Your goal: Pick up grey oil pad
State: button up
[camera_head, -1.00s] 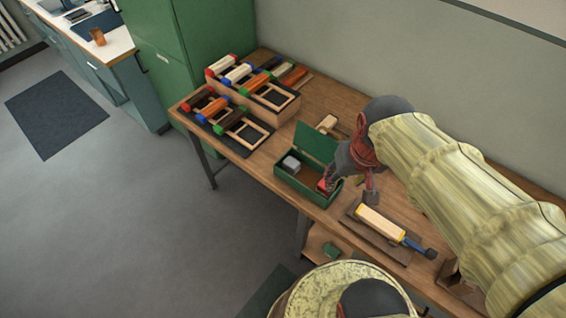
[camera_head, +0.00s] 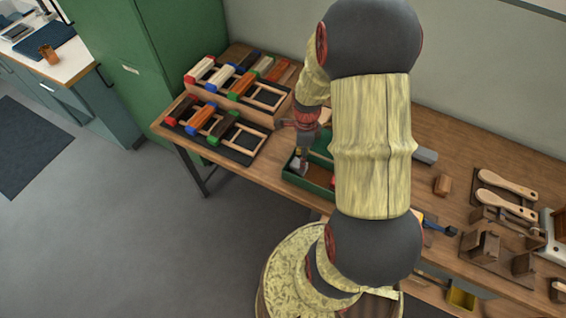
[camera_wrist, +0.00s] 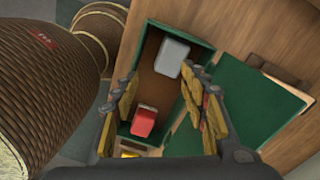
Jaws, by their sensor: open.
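The grey oil pad (camera_wrist: 172,57) is a pale grey block with rounded edges. It lies in a green box (camera_wrist: 203,50) with a brown floor, near the box's upper end in the wrist view. A red block (camera_wrist: 143,121) lies in the same box, lower in that view. My gripper (camera_wrist: 160,84) is open above the box, with nothing between its fingers; the grey pad shows just beyond the fingertips. In the head view the box (camera_head: 298,180) is partly hidden by my arm, and the gripper (camera_head: 302,163) is over its left part.
The box's open green lid (camera_wrist: 255,100) stands on the right in the wrist view. Racks with coloured-ended brushes (camera_head: 235,85) stand on the workbench to the left in the head view. Wooden paddles (camera_head: 508,185) and a holder (camera_head: 490,245) are on the right.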

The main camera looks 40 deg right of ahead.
jog(key=shift+w+d+r+m, duration=0.15)
jog(key=shift+w+m, duration=0.6)
jog(key=shift+m, duration=0.15)
jog(key=m, duration=0.2)
jog(key=shift+w+d+m+t, duration=0.1)
jog(key=shift+d+m+t, duration=0.1)
jog(key=shift+m+t, duration=0.1)
jog(key=shift+w+a+f+b, duration=0.1)
jog(key=shift+f+b, duration=0.45)
jog(key=shift+f, duration=1.45)
jog(key=shift+a+f+b, duration=0.1)
jog(key=shift+f+b, duration=0.45)
jog(key=shift+f, duration=1.4)
jog(key=shift+c, duration=0.7)
jog(key=c, duration=0.7)
jog(key=shift+c, duration=0.5)
jog(key=shift+r, duration=0.15)
